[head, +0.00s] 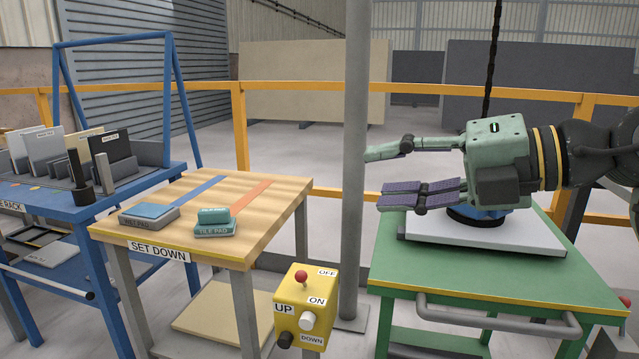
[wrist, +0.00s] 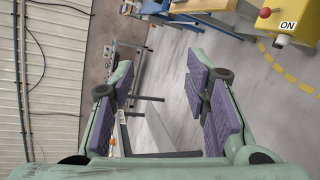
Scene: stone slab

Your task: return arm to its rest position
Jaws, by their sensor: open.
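My gripper (head: 400,172) is at the right of the head view, level, with its fingers pointing left. Its fingers are spread apart with nothing between them. It is in front of and above the green cart (head: 590,285), which bears a white slab (head: 540,236). A blue and black round part (head: 478,215) shows just under the gripper, partly hidden by it. In the wrist view the purple finger pads (wrist: 208,95) stand wide apart, with only floor and distant frames between them.
A wooden set-down table (head: 265,205) holds a grey-blue pad (head: 150,214) and a teal tile pad (head: 214,224). A blue rack (head: 90,205) with upright tiles stands at left. A grey post (head: 355,150) and a yellow control box (head: 305,300) stand between table and cart. A chain (head: 492,60) hangs behind my gripper.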

